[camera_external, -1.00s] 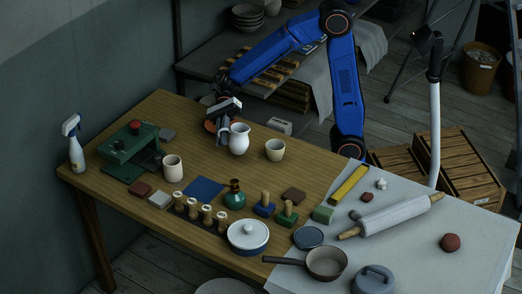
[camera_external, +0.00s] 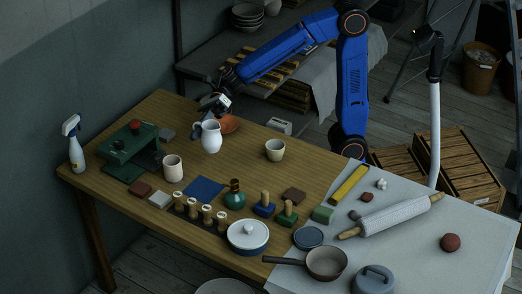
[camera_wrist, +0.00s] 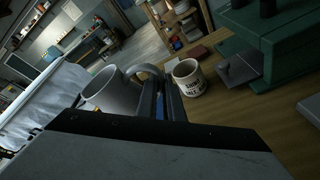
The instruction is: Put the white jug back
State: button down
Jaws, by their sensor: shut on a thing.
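The white jug (camera_external: 211,139) stands upright over the back left part of the wooden table, its handle towards the left. My gripper (camera_external: 197,131) is shut on the jug's handle, with the wrist above the jug. In the wrist view the jug (camera_wrist: 110,93) is left of my fingers (camera_wrist: 163,103), which close on its handle. I cannot tell whether the jug's base touches the table. An orange-brown dish (camera_external: 230,124) lies just behind and right of the jug, uncovered.
A cream mug (camera_external: 173,168) stands in front left of the jug, near the green press (camera_external: 133,141). A blue mat (camera_external: 203,188) lies farther forward. A cream cup (camera_external: 275,150) stands to the right. Table between jug and cup is clear.

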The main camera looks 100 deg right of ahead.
jog(key=shift+f, duration=4.75)
jog(key=c, duration=1.9)
grip_release()
jog(key=shift+f, duration=0.15)
